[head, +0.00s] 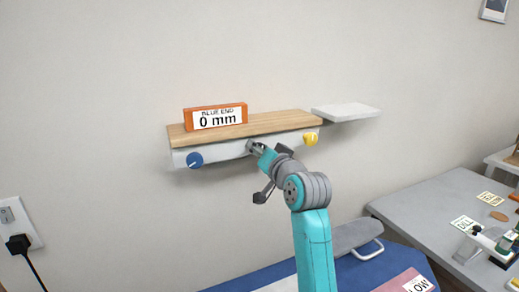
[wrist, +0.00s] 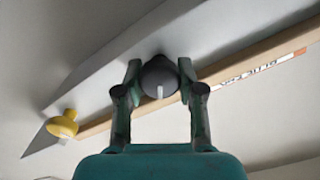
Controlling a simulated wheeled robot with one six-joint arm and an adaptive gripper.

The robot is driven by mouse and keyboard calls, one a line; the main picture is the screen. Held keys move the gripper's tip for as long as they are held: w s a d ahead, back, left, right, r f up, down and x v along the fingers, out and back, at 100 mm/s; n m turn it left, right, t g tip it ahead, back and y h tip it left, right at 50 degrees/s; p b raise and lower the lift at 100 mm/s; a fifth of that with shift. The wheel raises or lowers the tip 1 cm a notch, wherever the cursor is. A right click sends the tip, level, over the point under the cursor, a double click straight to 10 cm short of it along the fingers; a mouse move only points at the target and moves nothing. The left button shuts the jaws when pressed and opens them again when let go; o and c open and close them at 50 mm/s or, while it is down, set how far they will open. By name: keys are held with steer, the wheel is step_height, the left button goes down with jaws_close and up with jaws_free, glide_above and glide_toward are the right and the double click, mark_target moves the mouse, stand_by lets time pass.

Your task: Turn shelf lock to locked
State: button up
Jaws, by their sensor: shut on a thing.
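A wall shelf with a wooden board (head: 275,124) and a white front face (head: 222,154) is on the wall. Its dark grey round knob, the shelf lock (wrist: 158,72), sits between my fingers in the wrist view, with a short white mark pointing down in that picture. My gripper (wrist: 160,84) is shut on this knob, one finger on each side. In the head view my gripper (head: 256,149) is at the middle of the front face and largely hides the knob. A blue knob (head: 195,160) is at the left end and a yellow knob (head: 310,139) at the right.
An orange block (head: 187,124) with a label reading "BLUE END 0 mm" stands on the board. A small white ledge (head: 346,111) is right of the shelf. Below are a blue ironing board (head: 268,279) and a grey desk (head: 425,222).

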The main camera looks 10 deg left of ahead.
steer(key=o, duration=1.1)
steer(key=shift+o, duration=0.2)
